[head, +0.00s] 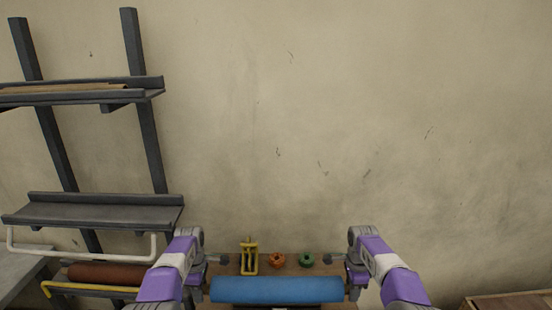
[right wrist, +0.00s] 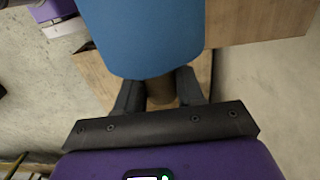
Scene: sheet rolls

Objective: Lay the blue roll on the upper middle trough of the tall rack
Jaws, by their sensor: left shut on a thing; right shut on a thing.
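The blue roll (head: 277,289) lies level across the bottom middle of the head view, held between my two grippers. My left gripper (head: 207,287) is shut at its left end and my right gripper (head: 349,285) at its right end. In the right wrist view the blue roll (right wrist: 140,38) fills the top, and the fingers (right wrist: 160,92) close on a brown core at its end. The tall rack (head: 147,120) stands at the left, with dark posts. Its trough at middle height (head: 95,213) is empty. The trough above (head: 140,96) holds a flat brown thing.
A red-brown roll (head: 105,272) lies low on the rack, near a white bar (head: 80,252) and a yellow bar (head: 85,290). A wooden surface behind the blue roll carries a yellow stand (head: 249,258), an orange ring (head: 278,261) and a green ring (head: 306,260). A crate (head: 510,300) stands lower right.

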